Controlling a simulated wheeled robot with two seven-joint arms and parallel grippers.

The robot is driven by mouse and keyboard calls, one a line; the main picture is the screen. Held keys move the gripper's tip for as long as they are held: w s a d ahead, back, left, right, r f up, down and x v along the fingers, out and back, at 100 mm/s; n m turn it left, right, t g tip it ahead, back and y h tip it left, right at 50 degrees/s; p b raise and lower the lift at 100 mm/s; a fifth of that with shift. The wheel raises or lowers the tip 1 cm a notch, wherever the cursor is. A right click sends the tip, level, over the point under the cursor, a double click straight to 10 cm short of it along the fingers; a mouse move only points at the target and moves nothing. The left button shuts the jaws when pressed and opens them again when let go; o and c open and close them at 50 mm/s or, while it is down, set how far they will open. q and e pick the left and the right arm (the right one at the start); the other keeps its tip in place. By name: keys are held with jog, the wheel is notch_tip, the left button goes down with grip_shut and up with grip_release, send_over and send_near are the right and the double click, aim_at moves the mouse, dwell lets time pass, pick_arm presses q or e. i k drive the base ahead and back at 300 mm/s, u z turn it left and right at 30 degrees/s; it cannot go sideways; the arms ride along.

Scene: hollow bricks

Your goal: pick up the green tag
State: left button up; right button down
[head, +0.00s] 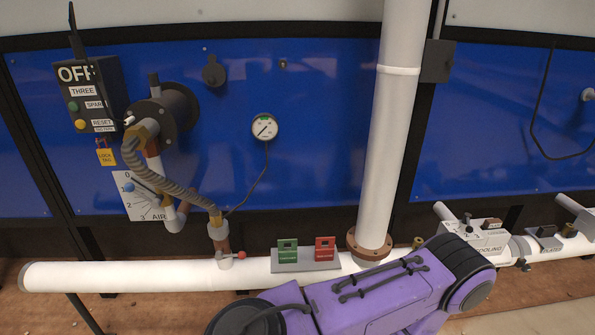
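The green tag (287,248) stands upright at the left end of a small grey holder (304,266). The holder sits on the horizontal white pipe. A red tag (325,247) of similar shape stands beside the green one, to its right, with a gap between them. Neither of my grippers shows in the head view. A purple arm link of mine lies across the bottom, in front of the pipe and below the holder. Nothing covers the green tag.
The horizontal white pipe (130,276) runs along the front of a blue panel (320,150). A vertical white pipe (390,130) rises right of the tags. A yellow tag (106,157) hangs under the control box (90,95).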

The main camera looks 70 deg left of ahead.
aim_at(285, 255)
jog(key=u, duration=0.4)
jog(key=i, duration=0.7)
jog(key=u, duration=1.25)
jog(key=i, duration=0.5)
jog(key=u, duration=0.45)
